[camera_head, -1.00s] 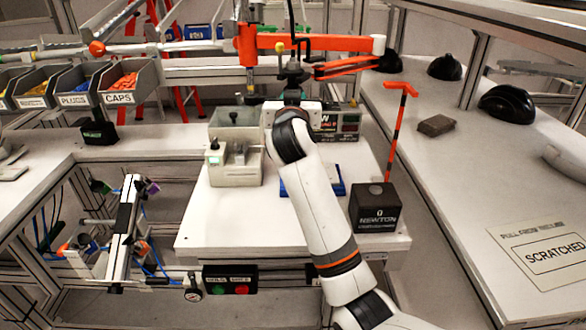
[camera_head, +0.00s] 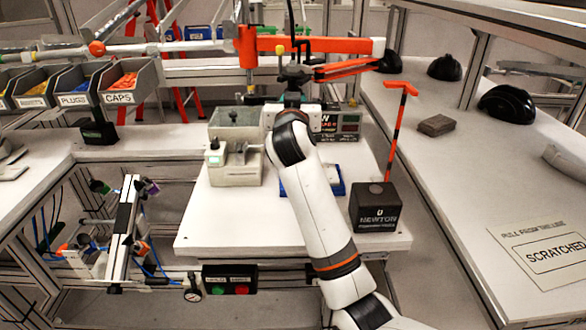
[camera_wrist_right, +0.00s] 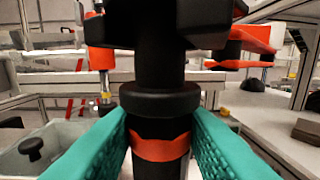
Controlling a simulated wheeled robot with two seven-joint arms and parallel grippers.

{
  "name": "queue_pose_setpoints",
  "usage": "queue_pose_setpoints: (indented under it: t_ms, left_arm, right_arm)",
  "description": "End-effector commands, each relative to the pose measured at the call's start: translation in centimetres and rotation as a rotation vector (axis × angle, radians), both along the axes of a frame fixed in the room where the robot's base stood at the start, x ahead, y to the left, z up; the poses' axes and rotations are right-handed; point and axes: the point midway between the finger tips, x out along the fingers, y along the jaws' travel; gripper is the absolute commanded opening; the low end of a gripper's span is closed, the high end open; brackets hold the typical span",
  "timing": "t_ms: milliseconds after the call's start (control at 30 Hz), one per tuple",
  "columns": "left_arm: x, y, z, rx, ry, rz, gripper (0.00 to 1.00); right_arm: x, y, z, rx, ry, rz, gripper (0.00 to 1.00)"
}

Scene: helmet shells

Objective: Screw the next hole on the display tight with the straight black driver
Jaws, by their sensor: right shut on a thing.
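My right gripper (camera_wrist_right: 160,135) has teal fingers shut around the straight black driver (camera_wrist_right: 160,72), just below its collar and at an orange band. The driver stands upright in the right wrist view; its lower end and tip are out of sight. In the head view the gripper is a dark shape beneath the orange arm, above the back of the white bench. I cannot make out the display or its holes for certain; a blue tray (camera_head: 341,188) with a pale part in it is half hidden behind my right arm. My left gripper is not in view.
The orange arm (camera_head: 340,47) spans the back. A grey fixture box (camera_head: 233,172) stands left of my arm, a controller with a readout (camera_head: 346,122) behind it. The bench front (camera_head: 225,225) is clear.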

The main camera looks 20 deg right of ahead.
Motion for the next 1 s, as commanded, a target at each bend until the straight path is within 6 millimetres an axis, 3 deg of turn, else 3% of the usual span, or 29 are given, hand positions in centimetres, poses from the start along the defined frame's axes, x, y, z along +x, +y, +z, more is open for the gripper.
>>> queue_pose_setpoints:
  t_ms: [1000]
  left_arm:
    - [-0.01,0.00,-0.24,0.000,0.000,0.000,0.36]
  right_arm:
    - [0.07,0.03,-1.23,0.002,0.012,0.000,0.00]
